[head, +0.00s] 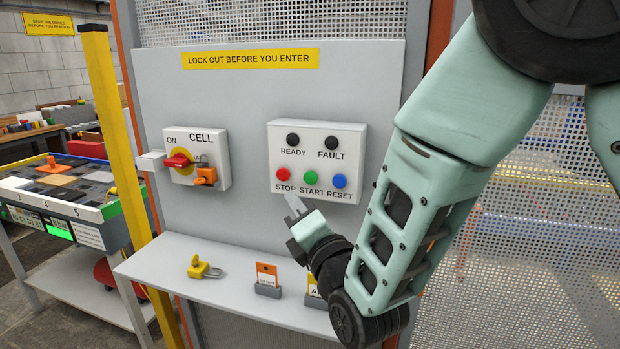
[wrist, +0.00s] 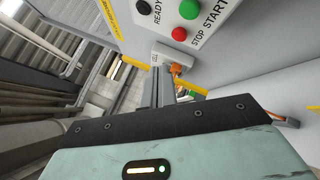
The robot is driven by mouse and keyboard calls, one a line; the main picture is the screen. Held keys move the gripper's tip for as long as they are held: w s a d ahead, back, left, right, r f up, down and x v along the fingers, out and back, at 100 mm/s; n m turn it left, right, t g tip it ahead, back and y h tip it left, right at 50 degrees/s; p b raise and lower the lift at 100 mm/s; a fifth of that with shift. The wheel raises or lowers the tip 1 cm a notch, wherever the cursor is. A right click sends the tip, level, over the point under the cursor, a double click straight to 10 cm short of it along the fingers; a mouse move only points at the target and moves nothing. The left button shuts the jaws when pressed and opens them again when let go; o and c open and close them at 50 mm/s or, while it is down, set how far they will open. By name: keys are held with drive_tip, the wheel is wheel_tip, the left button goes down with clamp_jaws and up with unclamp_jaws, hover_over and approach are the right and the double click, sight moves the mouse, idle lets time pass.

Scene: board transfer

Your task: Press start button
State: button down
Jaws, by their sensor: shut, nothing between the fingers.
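The green START button (head: 310,178) sits on a white control box (head: 350,140) on the grey panel. It is between the red STOP button (head: 283,174) and the blue RESET button (head: 339,181). In the wrist view the green button (wrist: 189,9) is at the top, right of centre, with the red button (wrist: 179,34) below it. My gripper (head: 291,198) is shut and empty. In the head view its tip shows just below the STOP label, lower left of the green button. In the wrist view the fingers (wrist: 157,84) point up the picture, apart from the buttons.
A CELL switch box (head: 208,158) with a red handle and an orange piece is to the left. A shelf (head: 225,280) below holds a yellow padlock (head: 203,268) and tag holders (head: 267,280). A yellow post (head: 115,150) stands left. The READY and FAULT lamps are dark.

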sight(311, 177)
drive_tip(key=shift+w+d, duration=0.4)
drive_tip(key=shift+w, duration=0.65)
drive_tip(key=shift+w+d, duration=0.35)
drive_tip(key=shift+w, duration=0.75)
drive_tip(key=shift+w+d, duration=0.4)
drive_tip(key=shift+w, duration=0.65)
drive_tip(key=shift+w, duration=0.15)
drive_tip(key=shift+w+d, duration=0.15)
drive_tip(key=shift+w, duration=0.1)
drive_tip(key=shift+w+d, duration=0.15)
drive_tip(key=shift+w, duration=0.25)
drive_tip(key=shift+s+b, duration=0.1)
drive_tip(key=shift+b, duration=0.2)
drive_tip(key=shift+s+a, duration=0.25)
drive_tip(key=shift+s, duration=0.45)
drive_tip(key=shift+s, duration=0.1)
